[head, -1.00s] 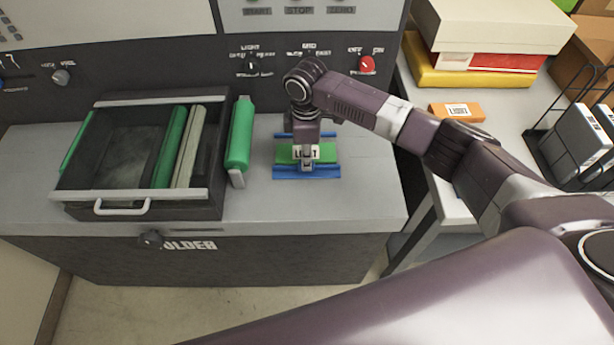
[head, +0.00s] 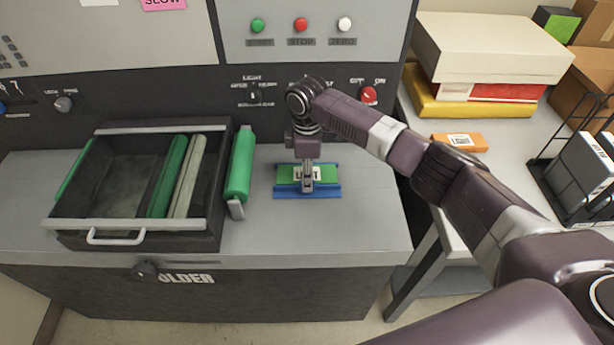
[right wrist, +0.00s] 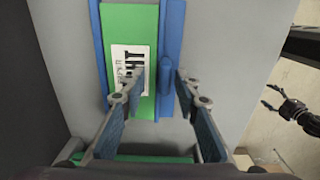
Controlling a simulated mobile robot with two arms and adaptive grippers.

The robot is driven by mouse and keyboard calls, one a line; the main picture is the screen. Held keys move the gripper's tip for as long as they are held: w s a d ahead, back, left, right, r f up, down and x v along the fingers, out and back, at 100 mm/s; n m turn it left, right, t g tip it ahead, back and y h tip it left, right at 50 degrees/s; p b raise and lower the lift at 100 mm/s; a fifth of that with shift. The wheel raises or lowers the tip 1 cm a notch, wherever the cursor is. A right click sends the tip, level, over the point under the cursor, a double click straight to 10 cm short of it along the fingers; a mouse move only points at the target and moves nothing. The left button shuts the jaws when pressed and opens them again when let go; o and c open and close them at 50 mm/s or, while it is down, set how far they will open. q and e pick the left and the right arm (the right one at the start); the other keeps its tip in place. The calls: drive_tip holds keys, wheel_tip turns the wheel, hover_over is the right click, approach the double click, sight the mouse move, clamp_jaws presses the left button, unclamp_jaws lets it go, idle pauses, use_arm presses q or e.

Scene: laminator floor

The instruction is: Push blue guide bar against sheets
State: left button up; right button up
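The blue guide bar (head: 322,192) lies along the near edge of a green sheet stack (head: 288,174) with a white label reading LIGHT. A blue edge also shows behind the stack. In the right wrist view, the bar (right wrist: 172,22) carries a blue knob (right wrist: 166,76) and runs close beside the green sheets (right wrist: 143,25). My right gripper (head: 307,187) is over the bar from above. Its fingers (right wrist: 160,88) are apart, one on either side of the knob, with no clear contact. My left gripper (right wrist: 271,95) hangs over the floor with its fingers apart, outside the head view.
A green roller (head: 240,165) stands left of the bar, beside an open dark drawer (head: 88,225) holding green and grey bars. Grey counter is free right of the bar. The control panel (head: 205,98) rises behind. A side table holds boxes and an orange LIGHT box (head: 440,139).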

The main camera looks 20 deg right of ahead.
drive_tip(key=shift+r, duration=0.2)
wheel_tip(320, 180, up, 12)
drive_tip(key=shift+f, duration=0.2)
drive_tip(key=shift+f, duration=0.1)
idle(0.5)
